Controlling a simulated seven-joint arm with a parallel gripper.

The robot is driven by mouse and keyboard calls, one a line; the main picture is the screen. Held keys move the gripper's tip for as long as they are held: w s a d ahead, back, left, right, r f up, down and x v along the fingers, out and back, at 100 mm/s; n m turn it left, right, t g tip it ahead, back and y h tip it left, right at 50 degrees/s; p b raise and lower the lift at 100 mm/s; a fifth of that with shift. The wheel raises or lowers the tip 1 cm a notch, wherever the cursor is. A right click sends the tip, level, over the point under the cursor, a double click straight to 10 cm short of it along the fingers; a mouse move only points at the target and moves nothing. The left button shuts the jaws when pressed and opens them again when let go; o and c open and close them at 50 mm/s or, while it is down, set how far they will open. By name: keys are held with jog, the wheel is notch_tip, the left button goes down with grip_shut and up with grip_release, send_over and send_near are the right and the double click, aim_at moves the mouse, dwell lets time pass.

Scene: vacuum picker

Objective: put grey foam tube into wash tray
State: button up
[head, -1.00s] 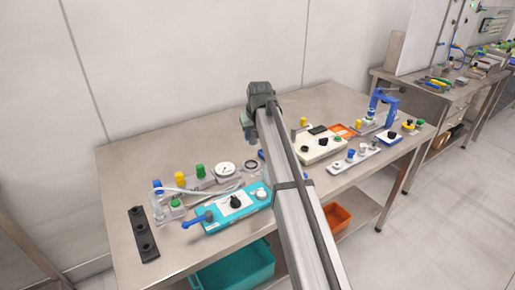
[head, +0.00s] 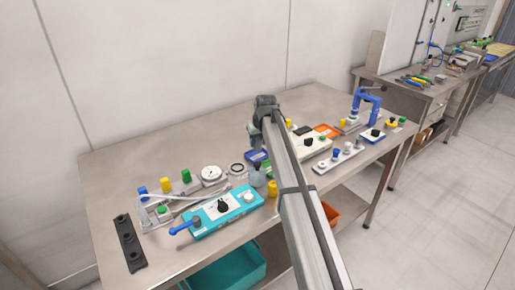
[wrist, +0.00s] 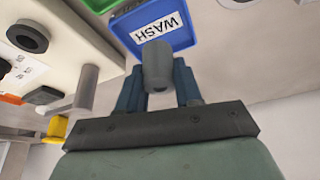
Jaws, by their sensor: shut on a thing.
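The grey foam tube (wrist: 158,66) sits between the two blue fingers of my gripper (wrist: 158,85) in the wrist view, its end pointing towards the tray. The wash tray (wrist: 180,38) is blue with a white WASH label and lies just beyond the tube in that picture. The tube overlaps the tray's near edge in the picture; I cannot tell whether they touch. In the head view, my gripper (head: 256,137) is above the back middle of the table, and the blue tray (head: 258,158) shows just below it. The tube cannot be made out there.
A cream box with black knobs (head: 312,145) stands right of the tray; it also fills the left of the wrist view (wrist: 75,40). A green tray edge (wrist: 98,5) adjoins the wash tray. A teal unit (head: 222,212) stands at the front. The table's back is clear.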

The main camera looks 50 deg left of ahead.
aim_at(258, 147)
jog(key=shift+f, duration=1.75)
jog(key=o, duration=1)
jog(key=shift+f, duration=0.1)
jog(key=v, duration=1.2)
